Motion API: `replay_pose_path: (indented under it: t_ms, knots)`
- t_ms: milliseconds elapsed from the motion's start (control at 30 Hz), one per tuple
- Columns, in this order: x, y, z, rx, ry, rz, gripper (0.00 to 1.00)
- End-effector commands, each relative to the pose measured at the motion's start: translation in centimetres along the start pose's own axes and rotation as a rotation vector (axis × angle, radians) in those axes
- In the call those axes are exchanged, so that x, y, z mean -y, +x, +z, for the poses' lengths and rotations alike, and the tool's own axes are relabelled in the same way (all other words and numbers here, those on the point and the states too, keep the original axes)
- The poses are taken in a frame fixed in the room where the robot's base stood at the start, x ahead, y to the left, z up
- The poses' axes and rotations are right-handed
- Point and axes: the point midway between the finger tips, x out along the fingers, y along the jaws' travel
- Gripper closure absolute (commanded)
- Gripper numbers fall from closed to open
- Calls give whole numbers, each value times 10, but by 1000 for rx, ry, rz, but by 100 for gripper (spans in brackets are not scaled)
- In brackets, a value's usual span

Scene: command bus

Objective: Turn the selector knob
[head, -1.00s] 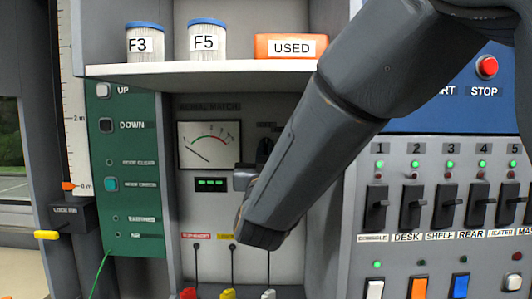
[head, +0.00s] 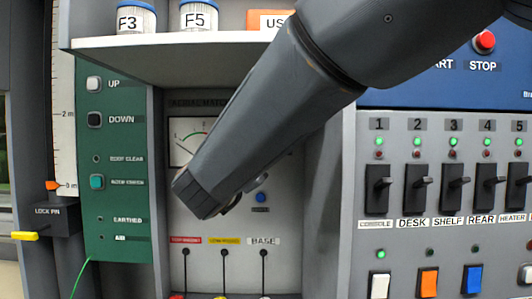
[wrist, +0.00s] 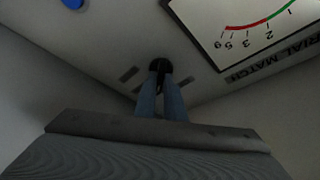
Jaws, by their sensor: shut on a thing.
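The selector knob (wrist: 160,65) is small, round and black on the grey panel, with a dark pointer bar. It shows in the wrist view and is hidden behind my arm in the head view. My gripper (wrist: 161,82) reaches up to the knob in the wrist view. Its two blue-grey fingers lie either side of the knob's bar, shut on it. The knob's exact angle is hard to read. The aerial match meter (head: 187,140) is partly covered by my arm; it also shows in the wrist view (wrist: 250,25).
A blue button (head: 261,197) sits low on the panel. A shelf (head: 140,42) overhangs the panel. A row of black switches (head: 415,187) is to the right, and a green panel (head: 117,225) to the left.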

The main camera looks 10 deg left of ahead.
Motion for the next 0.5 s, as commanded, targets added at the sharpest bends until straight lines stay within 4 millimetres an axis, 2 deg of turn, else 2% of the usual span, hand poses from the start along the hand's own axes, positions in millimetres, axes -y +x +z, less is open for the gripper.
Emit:
replay_pose_path:
  t_ms: [200, 500]
  knots:
    - [1, 0, 0, 1, 177, 72, 100]
    - [2, 0, 0, 0, 355, 147, 100]
